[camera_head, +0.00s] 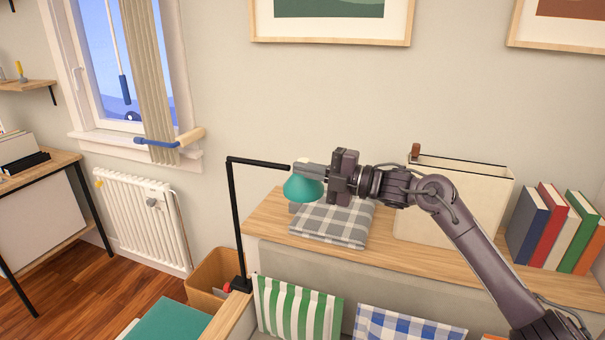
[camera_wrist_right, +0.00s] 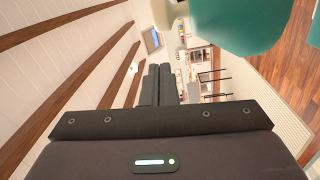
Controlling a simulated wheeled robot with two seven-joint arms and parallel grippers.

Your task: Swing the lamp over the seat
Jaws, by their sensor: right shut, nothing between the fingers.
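The lamp has a black post (camera_head: 236,220) with a black horizontal arm pointing right, and a teal shade (camera_head: 303,189) at its end, over the left part of the wooden shelf. My right gripper (camera_head: 301,168) is shut and empty, its fingers pointing left right at the top of the shade; whether they touch it I cannot tell. In the right wrist view the shut fingers (camera_wrist_right: 159,85) show beside the large teal shade (camera_wrist_right: 240,25). The seat is mostly out of frame; a green-striped cushion (camera_head: 297,309) and a blue-checked cushion (camera_head: 405,326) stand below the shelf. My left gripper is not in view.
The wooden shelf (camera_head: 272,220) carries a folded grey checked cloth (camera_head: 330,224), a cream file box (camera_head: 450,200) and several books (camera_head: 552,228). A cardboard box (camera_head: 205,283) stands by the post's base. A radiator (camera_head: 140,220) and window are left. Wall space above the lamp is free.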

